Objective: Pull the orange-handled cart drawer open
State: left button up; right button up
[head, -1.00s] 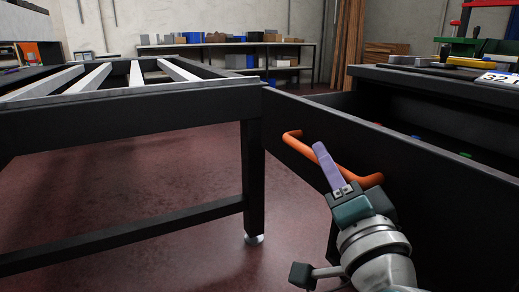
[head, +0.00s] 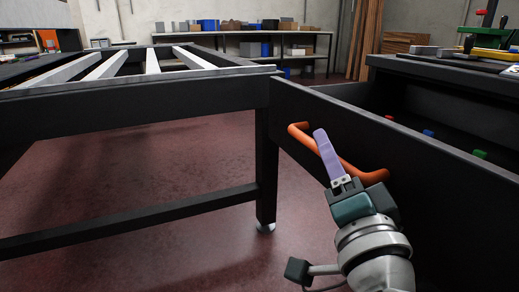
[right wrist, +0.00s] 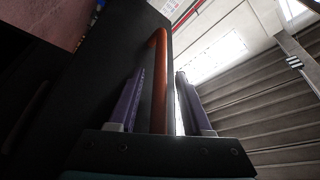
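The cart drawer (head: 430,175) has a dark front panel and stands pulled out from the cart, with its inside showing. Its orange handle (head: 358,170) is a bar on the drawer front. My right gripper (head: 322,135) is at this handle, one purple finger crossing in front of the bar in the head view. In the right wrist view the handle (right wrist: 160,85) runs between the two purple fingers (right wrist: 160,75), with a gap visible on both sides, so the gripper looks open around it. Any contact with the bar is hard to see. My left gripper is out of view.
Small red, blue and green pieces (head: 480,154) lie in the drawer. The dark grid table (head: 140,105) with pale slats stands at left, its leg (head: 266,165) close to the drawer's end. Red floor (head: 150,170) shows under it. A loaded shelf (head: 250,35) stands behind.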

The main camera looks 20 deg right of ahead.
jog(key=shift+s, duration=0.1)
jog(key=shift+s+a+f, duration=0.1)
jog(key=shift+s, duration=0.25)
jog(key=p+v, duration=0.1)
jog(key=v, duration=0.8)
